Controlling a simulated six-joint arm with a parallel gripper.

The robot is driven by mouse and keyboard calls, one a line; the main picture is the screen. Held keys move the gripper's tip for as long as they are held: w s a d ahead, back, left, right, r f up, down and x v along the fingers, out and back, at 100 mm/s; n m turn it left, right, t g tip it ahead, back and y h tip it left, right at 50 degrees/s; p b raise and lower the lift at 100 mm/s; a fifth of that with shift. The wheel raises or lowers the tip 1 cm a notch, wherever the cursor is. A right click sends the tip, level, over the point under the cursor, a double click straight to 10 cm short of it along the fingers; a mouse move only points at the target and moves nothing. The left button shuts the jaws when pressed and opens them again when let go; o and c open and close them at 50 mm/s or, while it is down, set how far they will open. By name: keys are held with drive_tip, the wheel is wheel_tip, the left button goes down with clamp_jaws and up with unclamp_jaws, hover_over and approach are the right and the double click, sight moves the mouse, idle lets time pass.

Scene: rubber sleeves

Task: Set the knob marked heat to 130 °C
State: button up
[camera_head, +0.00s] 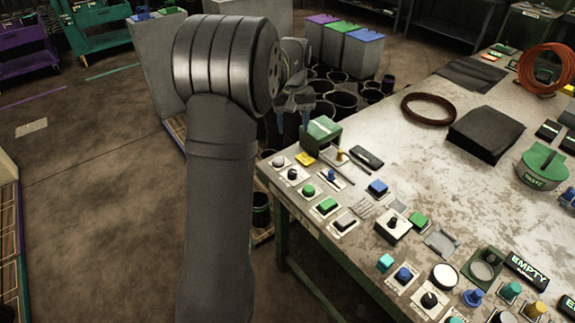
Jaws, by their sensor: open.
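My gripper (293,122) is open and empty, its fingers pointing down. In the picture it is just left of a green box at the table's far left corner; its height over the table is hard to judge. Several knobs and buttons sit on plates along the table's near edge. Among them are a black knob (292,174), a green knob (308,190), a blue knob (403,274) and another black knob (429,299). Their markings are too small to read, so I cannot tell which is heat or where any pointer stands.
The green box (321,134) stands close to my gripper. The worn table (475,195) also holds a dark block (486,134), a brown coil (427,108) and a green lidded container (542,165). Dark round bins (343,101) stand on the floor behind. Open floor lies left.

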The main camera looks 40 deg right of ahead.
sight(292, 172)
wheel_tip(292, 172, down, 19)
drive_tip(key=m, duration=1.1)
drive_tip(key=shift+r, duration=0.2)
drive_tip(key=c, duration=1)
